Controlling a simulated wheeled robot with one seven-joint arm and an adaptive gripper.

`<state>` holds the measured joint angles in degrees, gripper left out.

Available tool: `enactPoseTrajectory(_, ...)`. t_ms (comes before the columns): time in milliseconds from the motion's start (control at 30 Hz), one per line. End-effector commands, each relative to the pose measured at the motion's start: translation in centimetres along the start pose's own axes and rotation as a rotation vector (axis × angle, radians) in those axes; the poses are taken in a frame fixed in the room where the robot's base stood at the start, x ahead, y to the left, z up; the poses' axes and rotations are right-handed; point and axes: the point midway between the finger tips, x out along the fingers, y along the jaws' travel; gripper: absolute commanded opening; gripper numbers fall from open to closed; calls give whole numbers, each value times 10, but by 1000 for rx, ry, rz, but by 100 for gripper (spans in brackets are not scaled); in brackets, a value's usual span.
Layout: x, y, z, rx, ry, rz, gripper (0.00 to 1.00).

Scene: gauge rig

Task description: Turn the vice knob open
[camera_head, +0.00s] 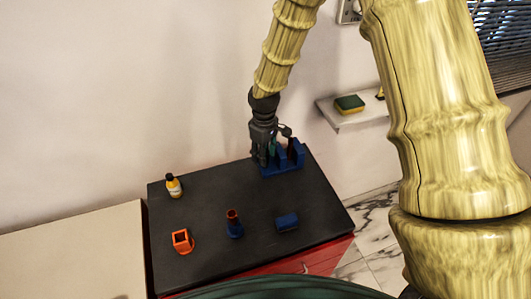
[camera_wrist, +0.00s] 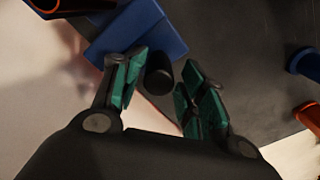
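The blue vice (camera_head: 283,165) stands at the back right of the dark tabletop in the head view. Its blue body also shows at the top of the wrist view (camera_wrist: 138,30). A black round knob (camera_wrist: 158,78) sits between my gripper's green-padded fingers in the wrist view. My gripper (camera_wrist: 161,84) is open, with one finger on each side of the knob. A gap shows on both sides, so neither finger clearly touches it. In the head view my gripper (camera_head: 264,153) points down at the vice's left end and hides the knob.
A yellow bottle (camera_head: 174,186), an orange open block (camera_head: 183,241), a blue piece with a reddish top (camera_head: 234,224) and a blue block (camera_head: 287,222) stand on the dark tabletop (camera_head: 205,205). A wall shelf (camera_head: 352,119) holds a sponge (camera_head: 349,104).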

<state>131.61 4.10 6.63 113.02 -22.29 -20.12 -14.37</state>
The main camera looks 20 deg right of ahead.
Motion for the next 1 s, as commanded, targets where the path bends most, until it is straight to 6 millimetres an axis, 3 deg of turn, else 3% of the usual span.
enactPoseTrajectory(467, -7, 2, 2, 4, -3, 2, 48)
enactPoseTrajectory(1000, -69, 2, 0, 3, -1, 1, 48)
